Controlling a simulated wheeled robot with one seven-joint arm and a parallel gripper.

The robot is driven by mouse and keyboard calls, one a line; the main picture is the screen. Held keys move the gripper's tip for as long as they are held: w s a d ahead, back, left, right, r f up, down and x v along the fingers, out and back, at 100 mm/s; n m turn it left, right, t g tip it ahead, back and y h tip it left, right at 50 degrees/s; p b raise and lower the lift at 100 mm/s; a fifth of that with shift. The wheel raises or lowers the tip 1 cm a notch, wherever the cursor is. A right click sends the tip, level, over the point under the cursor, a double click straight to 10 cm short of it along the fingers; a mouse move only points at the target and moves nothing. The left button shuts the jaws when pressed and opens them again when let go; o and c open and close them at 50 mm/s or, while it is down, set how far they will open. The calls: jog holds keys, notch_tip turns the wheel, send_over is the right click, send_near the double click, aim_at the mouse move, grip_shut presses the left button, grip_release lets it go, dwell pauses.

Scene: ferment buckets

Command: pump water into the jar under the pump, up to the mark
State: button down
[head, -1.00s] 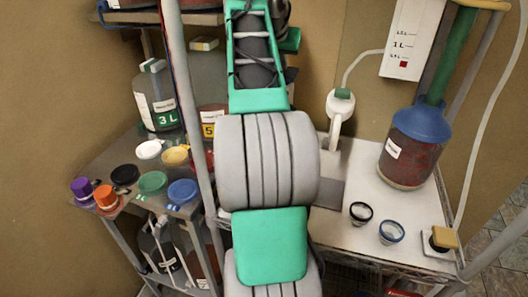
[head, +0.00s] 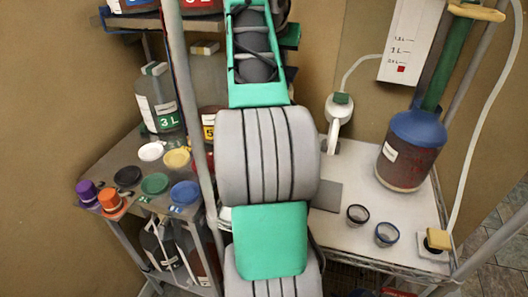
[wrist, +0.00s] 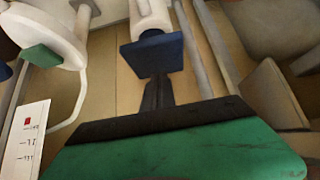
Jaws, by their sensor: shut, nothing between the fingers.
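In the wrist view the black fingers of my gripper (wrist: 157,95) are together and empty. They point at a blue block (wrist: 151,55) on a white cylindrical part (wrist: 150,15), which looks like a pump head. I cannot tell whether the fingertips touch the block. A white rounded pump-like fixture with a green block (wrist: 42,56) is beside it, and it also shows in the head view (head: 340,110). In the head view my arm hides my gripper and the blue block. No jar under the blue block shows. A marked panel with a red square (head: 401,45) hangs at the upper right.
A blue-topped jar with dark red contents (head: 405,155) stands on the white table (head: 350,235). Coloured lids (head: 155,184) and a 3 L bucket (head: 160,100) are at left.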

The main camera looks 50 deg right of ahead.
notch_tip(320, 180, up, 5)
jog(key=p, duration=0.5)
jog(key=shift+r, duration=0.15)
